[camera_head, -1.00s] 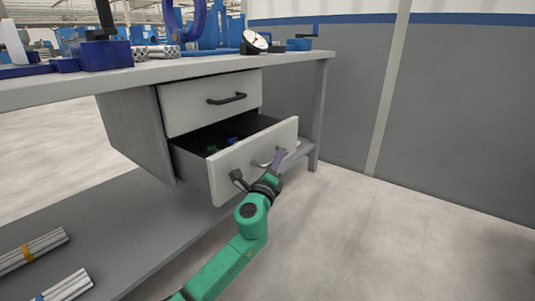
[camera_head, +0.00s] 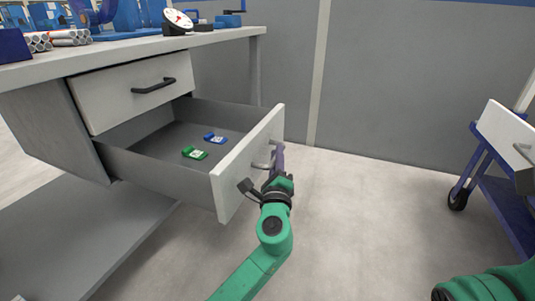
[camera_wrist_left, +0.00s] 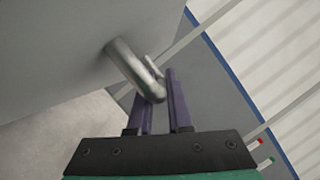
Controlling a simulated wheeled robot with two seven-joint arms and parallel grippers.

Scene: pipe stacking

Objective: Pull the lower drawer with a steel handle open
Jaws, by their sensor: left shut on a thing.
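The lower drawer (camera_head: 233,176) has a pale front and a steel handle (camera_head: 262,164). It is pulled far out from the cabinet under the bench. My left gripper (camera_head: 276,163) is at the drawer front, shut on the steel handle. In the left wrist view the handle (camera_wrist_left: 128,68) runs in between the two purple fingers of the gripper (camera_wrist_left: 157,92). The upper drawer (camera_head: 130,92), with a black handle (camera_head: 154,86), is closed. My right gripper is out of view; part of my right arm shows at the lower right.
A green item (camera_head: 195,153) and a blue item (camera_head: 215,138) lie in the open drawer. A cart (camera_head: 505,140) with blue legs stands at the right. The floor (camera_head: 350,220) before the drawer is clear. Pipes (camera_head: 58,39) and a dial gauge (camera_head: 177,22) sit on the bench.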

